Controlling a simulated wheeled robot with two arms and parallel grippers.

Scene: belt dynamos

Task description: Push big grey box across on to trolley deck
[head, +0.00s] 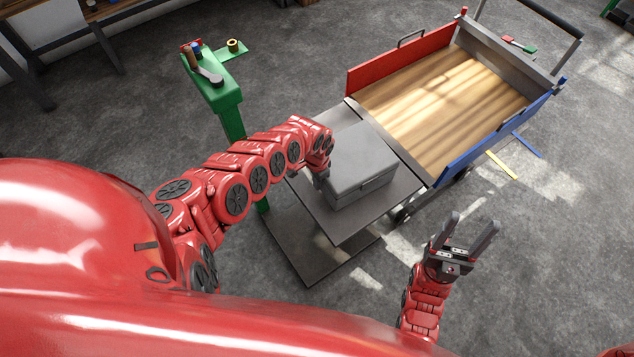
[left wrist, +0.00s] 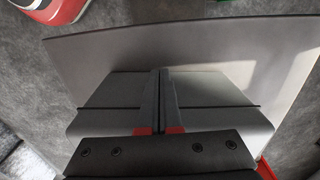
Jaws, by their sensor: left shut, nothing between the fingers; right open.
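The big grey box (head: 362,160) sits closed on a dark, flat-topped stand (head: 345,225) beside the trolley. The trolley deck (head: 450,100) is wooden, with a red side board, a blue side board and a grey end board. My left gripper (head: 323,180) is at the left side of the box, its tips partly hidden. In the left wrist view its fingers (left wrist: 162,95) are shut and empty, with the box (left wrist: 215,92) right in front of them; I cannot tell if they touch. My right gripper (head: 468,240) is open and empty, right of the stand.
A green post (head: 222,95) with small tools on top stands left of the stand. The deck is empty and its side facing the stand is open. Yellow (head: 502,165) and blue (head: 527,145) strips lie on the floor at right. A workbench is at upper left.

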